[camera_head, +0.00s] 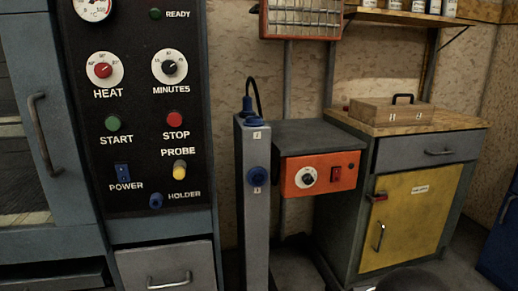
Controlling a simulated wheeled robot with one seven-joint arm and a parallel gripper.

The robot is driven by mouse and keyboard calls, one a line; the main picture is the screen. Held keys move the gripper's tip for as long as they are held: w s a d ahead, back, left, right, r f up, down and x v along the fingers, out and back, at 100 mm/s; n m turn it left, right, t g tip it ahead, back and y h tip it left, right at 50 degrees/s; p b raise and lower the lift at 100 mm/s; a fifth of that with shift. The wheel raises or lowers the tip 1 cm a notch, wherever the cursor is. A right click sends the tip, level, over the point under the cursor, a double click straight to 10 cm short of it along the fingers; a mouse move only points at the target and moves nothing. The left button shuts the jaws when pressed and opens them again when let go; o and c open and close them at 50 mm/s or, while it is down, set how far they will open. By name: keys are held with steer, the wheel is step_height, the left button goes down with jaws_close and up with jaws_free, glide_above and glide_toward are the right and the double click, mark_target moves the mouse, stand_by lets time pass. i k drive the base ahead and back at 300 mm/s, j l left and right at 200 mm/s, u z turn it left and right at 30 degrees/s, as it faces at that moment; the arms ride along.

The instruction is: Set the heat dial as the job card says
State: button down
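The heat dial (103,70) is a red knob on a round white scale, labelled HEAT, at the upper left of a black control panel (138,135). The scale's figures and the knob's exact setting are too small to read surely. My gripper is not in view, and nothing touches the dial. I cannot make out a job card in this view.
The panel also has a minutes dial (169,67), a green start button (112,123), a red stop button (174,119) and a blue power switch (122,171). A grey post (256,220) and an orange box (319,174) stand to the right, beside a yellow-doored cabinet (410,228).

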mark_target(103, 70)
steer(key=u, duration=1.35)
